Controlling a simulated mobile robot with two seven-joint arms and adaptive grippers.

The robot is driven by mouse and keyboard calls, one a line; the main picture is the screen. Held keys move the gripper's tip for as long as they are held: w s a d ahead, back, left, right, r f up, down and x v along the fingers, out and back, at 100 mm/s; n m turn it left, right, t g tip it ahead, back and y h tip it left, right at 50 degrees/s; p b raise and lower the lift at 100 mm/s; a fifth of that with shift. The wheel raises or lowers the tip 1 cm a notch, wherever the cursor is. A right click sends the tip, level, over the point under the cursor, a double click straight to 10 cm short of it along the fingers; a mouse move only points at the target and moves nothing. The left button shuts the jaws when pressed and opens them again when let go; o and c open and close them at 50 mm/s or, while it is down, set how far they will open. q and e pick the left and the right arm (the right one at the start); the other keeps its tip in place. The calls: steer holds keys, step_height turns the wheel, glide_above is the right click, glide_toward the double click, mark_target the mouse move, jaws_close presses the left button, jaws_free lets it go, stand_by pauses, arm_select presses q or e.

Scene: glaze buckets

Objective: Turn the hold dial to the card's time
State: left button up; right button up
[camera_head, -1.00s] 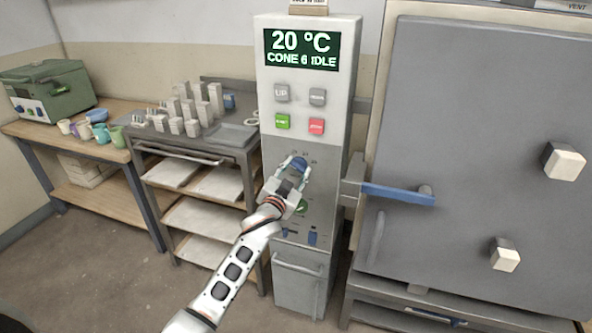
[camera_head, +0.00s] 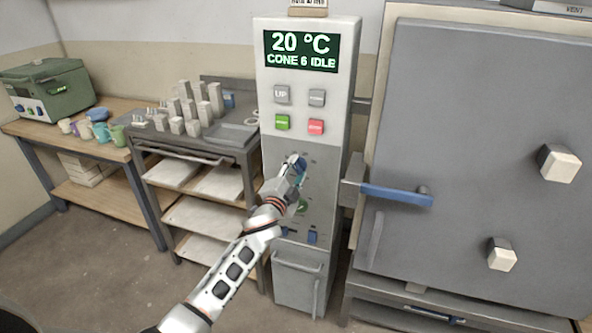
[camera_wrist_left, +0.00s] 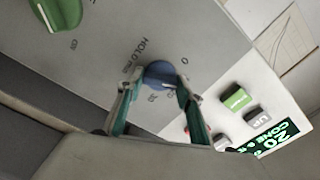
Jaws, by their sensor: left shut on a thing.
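The hold dial (camera_wrist_left: 160,74) is a round blue knob on the grey lower panel of the kiln controller (camera_head: 318,185). HOLD and small numbers are printed around it in the left wrist view, upside down or tilted. My left gripper (camera_wrist_left: 158,88) is shut on the dial, one finger on each side. In the head view the left gripper (camera_head: 296,168) covers most of the dial, so its pointer cannot be read. A small card (camera_head: 307,9) on top of the controller is cut off by the picture's edge. My right gripper is not in view.
A green dial (camera_wrist_left: 55,10) sits below the hold dial on the panel. Buttons (camera_head: 282,95) and a screen (camera_head: 301,48) reading 20 °C, CONE 6 IDLE are above. The kiln door's blue handle (camera_head: 392,194) stands out to the right. A rack (camera_head: 200,150) stands to the left.

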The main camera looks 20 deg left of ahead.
arm_select(q)
steer(key=shift+f+m, duration=0.1)
steer(key=shift+m, duration=0.2)
steer(key=o, duration=1.1)
steer(key=shift+s, duration=0.1)
steer(key=s, duration=1.1)
steer(key=shift+s+a, duration=0.25)
steer(key=shift+s, duration=0.15)
steer(key=s+d+f+n+g, duration=0.1)
steer(key=s+f+n+g, duration=0.1)
steer(key=s+f, duration=0.6)
steer(key=s+d+f+n+g+h, duration=0.1)
steer(key=s+f+n, duration=0.3)
steer(key=s+f, duration=0.5)
steer(key=s+d+f+n+g+h, duration=0.1)
steer(key=s+f+n+g, duration=0.2)
steer(key=s+f, duration=0.6)
steer(key=shift+s+n+g, duration=0.3)
steer(key=shift+s+g, duration=0.3)
steer(key=shift+s, duration=1.95)
